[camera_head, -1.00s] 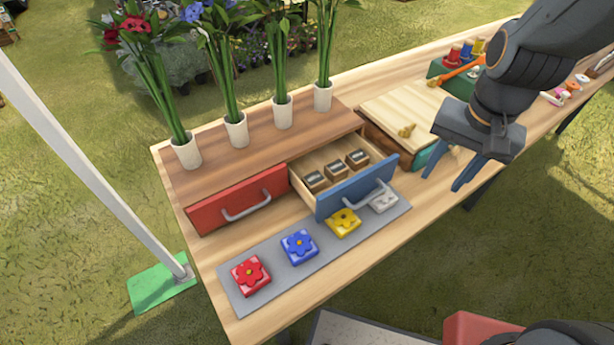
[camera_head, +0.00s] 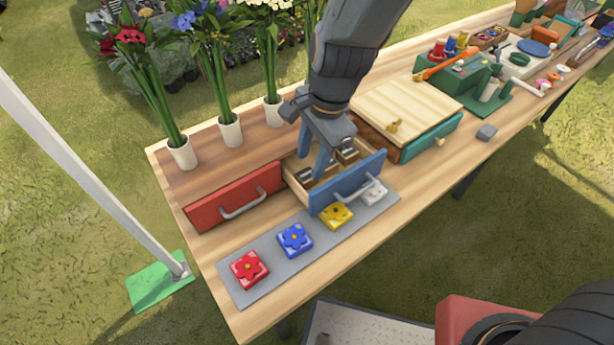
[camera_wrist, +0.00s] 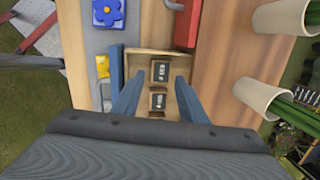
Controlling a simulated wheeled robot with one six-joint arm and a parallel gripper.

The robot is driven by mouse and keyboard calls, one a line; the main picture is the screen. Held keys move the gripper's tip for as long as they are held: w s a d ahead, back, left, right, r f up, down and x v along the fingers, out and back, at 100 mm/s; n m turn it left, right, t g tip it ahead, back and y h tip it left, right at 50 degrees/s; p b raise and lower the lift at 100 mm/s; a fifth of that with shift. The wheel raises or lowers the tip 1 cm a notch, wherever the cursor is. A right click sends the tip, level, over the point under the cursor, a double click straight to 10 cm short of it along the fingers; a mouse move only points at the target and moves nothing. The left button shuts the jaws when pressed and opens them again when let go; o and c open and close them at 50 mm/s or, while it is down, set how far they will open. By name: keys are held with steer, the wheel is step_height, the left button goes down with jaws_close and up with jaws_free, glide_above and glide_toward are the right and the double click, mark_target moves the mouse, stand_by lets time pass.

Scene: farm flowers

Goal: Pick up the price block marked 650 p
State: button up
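The open blue-fronted drawer (camera_head: 347,187) holds small wooden price blocks with dark label plates. In the head view, one block (camera_head: 305,174) is on the left and another (camera_head: 347,155) on the right; my fingers cover the middle. The wrist view shows two blocks, an upper one (camera_wrist: 160,71) and a lower one (camera_wrist: 158,100). Their numbers are too small to read, so I cannot tell which is 650 p. My gripper (camera_head: 322,172) is over the drawer, pointing down. Its blue fingers (camera_wrist: 159,86) are apart, on either side of the blocks, with nothing held.
A shut red drawer (camera_head: 236,197) is to the left. Flower tiles lie on a grey mat (camera_head: 268,279) in front. White vases (camera_head: 183,153) with tall flowers stand behind. A wooden-lidded box (camera_head: 405,110) is to the right, near a small grey block (camera_head: 487,133).

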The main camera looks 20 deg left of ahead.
mark_target(307, 175)
steer(key=shift+w+a+f, duration=0.1)
steer(key=shift+a+f, duration=0.1)
steer(key=shift+f, duration=1.05)
steer(key=shift+a+f, duration=0.2)
steer(key=shift+f, duration=1)
steer(key=c, duration=0.7)
